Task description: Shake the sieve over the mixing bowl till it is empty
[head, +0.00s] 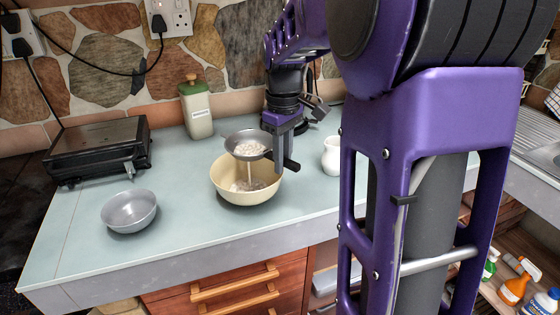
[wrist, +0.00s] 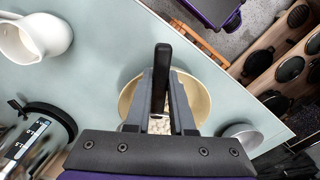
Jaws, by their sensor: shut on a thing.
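My gripper (head: 285,160) is shut on the dark handle (wrist: 161,75) of the sieve (head: 247,143). The sieve is a grey round pan with white material in it, held above the cream mixing bowl (head: 224,186). A thin pale stream falls from the sieve into the bowl, where some whitish material lies. In the wrist view my gripper's two fingers (wrist: 162,78) flank the handle. The mixing bowl (wrist: 204,100) shows around and beyond them, with white lumps between the fingers. Most of the sieve is hidden there.
A grey bowl (head: 130,211) stands left of the mixing bowl. A black appliance (head: 98,149) and a pale canister with a green lid (head: 197,110) are behind. A white jug (head: 331,157) stands to the right. The counter's front edge is close to the mixing bowl.

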